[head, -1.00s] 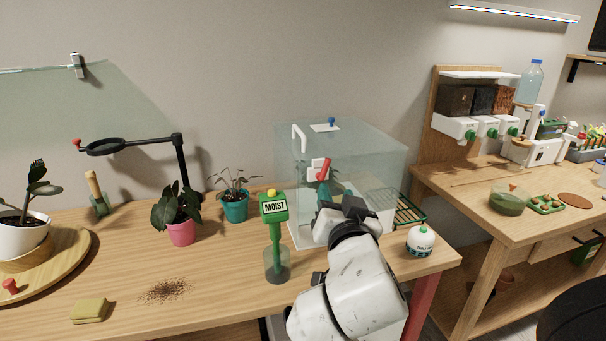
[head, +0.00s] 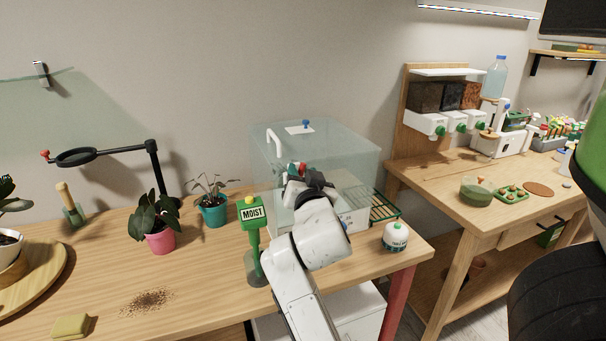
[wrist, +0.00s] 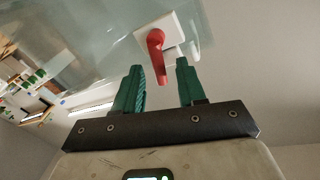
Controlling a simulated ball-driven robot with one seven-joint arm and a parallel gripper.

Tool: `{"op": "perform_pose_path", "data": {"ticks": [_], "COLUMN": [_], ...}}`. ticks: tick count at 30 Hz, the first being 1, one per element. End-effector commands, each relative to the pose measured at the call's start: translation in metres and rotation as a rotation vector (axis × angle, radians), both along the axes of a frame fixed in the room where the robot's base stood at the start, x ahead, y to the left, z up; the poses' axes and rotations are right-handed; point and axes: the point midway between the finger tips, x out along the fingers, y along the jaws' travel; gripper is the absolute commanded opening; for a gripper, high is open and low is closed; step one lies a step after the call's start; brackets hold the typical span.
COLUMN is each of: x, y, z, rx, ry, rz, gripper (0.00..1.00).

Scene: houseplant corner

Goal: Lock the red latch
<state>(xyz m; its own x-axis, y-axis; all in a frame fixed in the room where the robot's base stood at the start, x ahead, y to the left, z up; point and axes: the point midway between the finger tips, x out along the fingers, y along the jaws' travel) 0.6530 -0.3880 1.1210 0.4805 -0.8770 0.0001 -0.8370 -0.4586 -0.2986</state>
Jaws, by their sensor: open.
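The red latch (wrist: 156,52) is a red lever on a white square plate (wrist: 171,32), mounted on the clear front of a glass case (head: 345,160). In the wrist view it lies just beyond and between my green fingertips, slightly above them in the picture. My gripper (wrist: 160,77) is open and empty, with its fingers apart on either side of the lever's lower end. I cannot tell if they touch it. In the head view only a bit of the red lever (head: 302,167) shows; my wrist and gripper hide most of it.
A green moisture meter marked MOIST (head: 253,214) stands just left of my arm. A white round bottle (head: 395,238) stands right of the case. Potted plants, one pink pot (head: 160,240) and one teal pot (head: 212,215), stand to the left.

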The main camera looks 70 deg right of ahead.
Motion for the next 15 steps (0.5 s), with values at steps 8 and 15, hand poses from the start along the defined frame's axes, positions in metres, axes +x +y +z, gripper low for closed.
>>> {"op": "perform_pose_path", "data": {"ticks": [8, 15], "x": [-0.0002, -0.0002], "y": [0.0001, 0.0002], "z": [-0.0001, 0.0000], "rx": [0.000, 0.000], "ry": [0.000, 0.001], "rz": [0.000, 0.000], "gripper": [0.29, 0.06]}}
